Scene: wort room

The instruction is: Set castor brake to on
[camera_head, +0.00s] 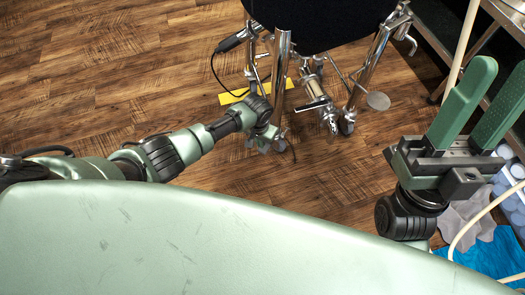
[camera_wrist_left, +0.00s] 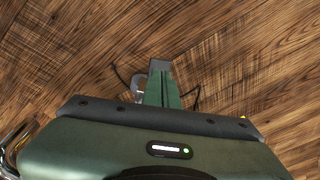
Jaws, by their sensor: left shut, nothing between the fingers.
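A dark round vessel (camera_head: 325,18) stands on shiny metal legs with small castors. One castor (camera_head: 347,126) shows at the foot of the right leg. The foot of the front leg (camera_head: 281,85) is partly hidden by my left gripper (camera_head: 268,137), which is low beside it. I cannot make out the brake lever or its setting. In the left wrist view the fingers of my left gripper (camera_wrist_left: 160,82) are shut and empty, with a small grey part (camera_wrist_left: 138,84) close beside the tips. My right gripper (camera_head: 478,108) is at the right, its two green fingers apart and empty.
A yellow strip (camera_head: 232,97) lies on the wooden floor behind the front leg. A metal valve (camera_head: 312,104) and a round foot plate (camera_head: 378,101) stick out under the vessel. A blue sheet (camera_head: 495,254) and a shelf are at the right. The floor at the left is clear.

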